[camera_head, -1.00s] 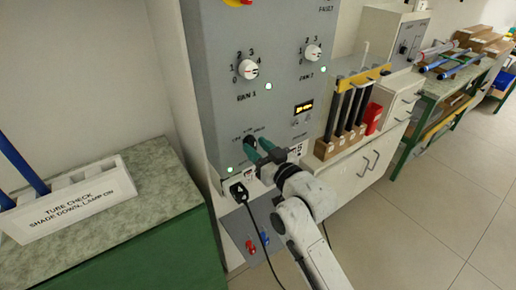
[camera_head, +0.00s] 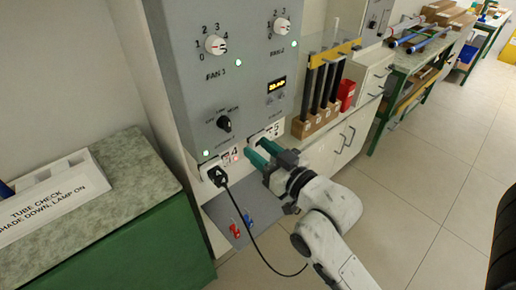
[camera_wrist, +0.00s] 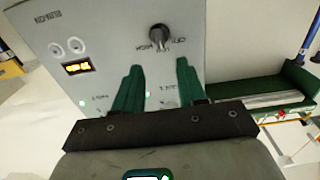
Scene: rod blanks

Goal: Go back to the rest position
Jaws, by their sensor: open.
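My gripper (camera_head: 256,153) has green fingers and is in front of the lower part of the grey control panel (camera_head: 185,95). The fingers are apart with nothing between them. A black knob (camera_head: 224,124) on the panel is just left of and above the fingertips. In the wrist view the open fingers (camera_wrist: 157,80) point toward the panel, and the knob (camera_wrist: 160,36) shows beyond them. Fan knobs (camera_head: 215,45) are higher on the panel. A lit display (camera_head: 276,86) shows at right, its digits too small to read.
A black plug (camera_head: 216,175) with a hanging cable is below the panel. A white labelled block (camera_head: 52,205) stands on the left bench (camera_head: 130,165). Dark rods stand in a wooden rack (camera_head: 314,122), beside a red cup (camera_head: 346,94). Open floor (camera_head: 420,180) lies at right.

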